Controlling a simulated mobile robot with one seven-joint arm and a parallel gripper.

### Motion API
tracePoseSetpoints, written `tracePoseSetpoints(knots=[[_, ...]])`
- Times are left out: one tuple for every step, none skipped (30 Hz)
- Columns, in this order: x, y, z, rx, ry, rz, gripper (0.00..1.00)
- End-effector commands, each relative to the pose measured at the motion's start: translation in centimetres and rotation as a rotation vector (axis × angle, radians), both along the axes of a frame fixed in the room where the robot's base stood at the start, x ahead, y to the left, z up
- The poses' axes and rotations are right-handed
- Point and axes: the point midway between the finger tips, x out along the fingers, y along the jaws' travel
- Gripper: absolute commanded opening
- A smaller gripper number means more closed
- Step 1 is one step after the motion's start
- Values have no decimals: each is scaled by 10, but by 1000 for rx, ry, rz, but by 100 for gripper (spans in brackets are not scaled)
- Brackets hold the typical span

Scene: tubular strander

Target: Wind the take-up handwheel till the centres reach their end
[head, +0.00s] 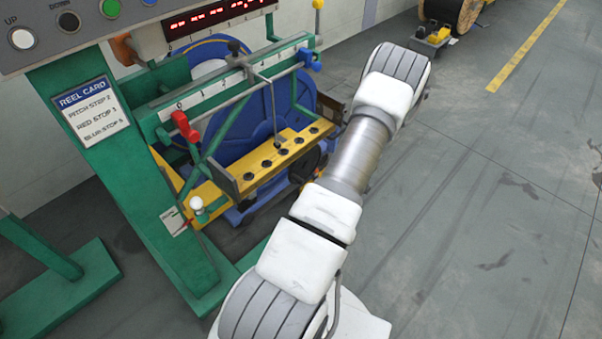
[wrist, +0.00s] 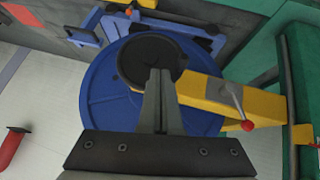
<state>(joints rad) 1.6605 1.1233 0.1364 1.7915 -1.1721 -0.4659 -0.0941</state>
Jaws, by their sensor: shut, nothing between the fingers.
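A black round disc (wrist: 135,58), which looks like the take-up handwheel, shows in the wrist view in front of a large blue reel (wrist: 103,95). My gripper (wrist: 160,73) is shut and empty, with its fingertips over the lower part of the disc in the picture. I cannot tell whether they touch it. A yellow bar (wrist: 207,93) runs right from the disc and carries a grey lever with a red knob (wrist: 247,125). In the head view the blue reel (head: 235,125) stands within the green frame, with a dark round part (head: 306,166) below it. There my gripper is hidden.
A yellow rail with black holes (head: 268,158) and a green scale bar with a red clamp (head: 184,126) and a blue clamp (head: 309,60) lie left of my arm. A reel card (head: 92,110) hangs on the green post. Open floor lies right.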

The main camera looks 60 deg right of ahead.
Motion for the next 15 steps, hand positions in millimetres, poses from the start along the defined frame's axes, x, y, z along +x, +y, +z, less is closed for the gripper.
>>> tracePoseSetpoints(knots=[[12, 8, 14, 7, -45, 26, 0], [19, 13, 20, 14, -70, 40, 0], [26, 19, 26, 22, -98, 55, 0], [30, 23, 30, 28, -114, 65, 0], [34, 26, 33, 33, -129, 71, 0], [37, 28, 35, 38, -141, 80, 0], [39, 30, 35, 41, -147, 83, 0], [41, 30, 35, 44, -152, 84, 0], [43, 30, 33, 45, -155, 87, 0], [45, 30, 31, 46, -156, 87, 0], [47, 29, 28, 46, -156, 87, 0], [50, 27, 23, 45, -154, 87, 0], [53, 25, 19, 45, -154, 87, 0], [57, 24, 15, 45, -155, 87, 0], [62, 21, 9, 45, -155, 87, 0]])
